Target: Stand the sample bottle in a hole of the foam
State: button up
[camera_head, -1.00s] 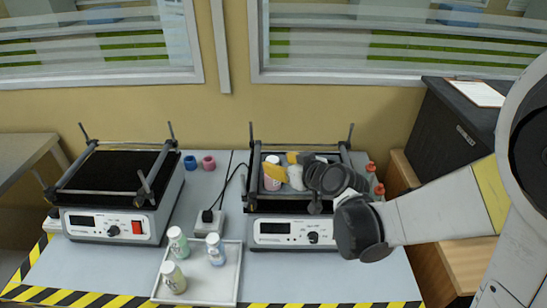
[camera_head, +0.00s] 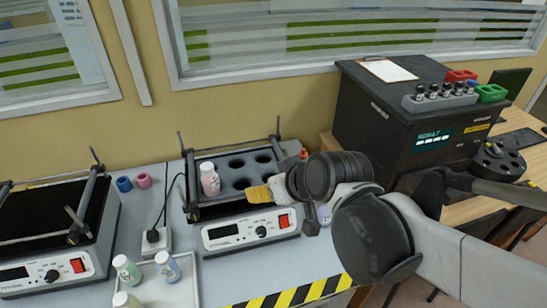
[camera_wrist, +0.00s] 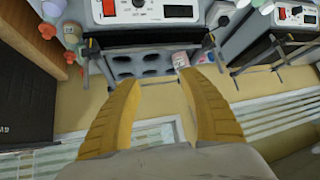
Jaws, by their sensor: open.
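The sample bottle (camera_head: 210,180), white and pink, stands upright at the left end of the grey foam (camera_head: 253,172) on the right-hand shaker. Its lower part seems sunk in a hole; the base is not clear. The foam's other visible holes are empty. My gripper (camera_head: 254,194) is to the right of the bottle, apart from it, over the front part of the foam. In the wrist view my gripper (camera_wrist: 158,78) has its yellow fingers spread with nothing between them. The bottle (camera_wrist: 181,59) shows there beyond the right fingertip, and the foam (camera_wrist: 136,66) beyond the gap.
Corner posts and bars frame the shaker (camera_head: 250,231). A white tray (camera_head: 180,292) with several bottles is at lower left. A second shaker (camera_head: 45,275) stands at far left. Blue and pink rings (camera_head: 144,180) lie behind. A black machine (camera_head: 415,130) stands at right.

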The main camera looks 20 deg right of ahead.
jog(key=s+d+m+g+h, duration=0.1)
jog(key=s+d+m+h, duration=0.1)
jog(key=s+d, duration=0.4)
jog(key=shift+s+r+m+h, duration=0.2)
jog(key=shift+s+m+h, duration=0.15)
jog(key=shift+s, duration=0.5)
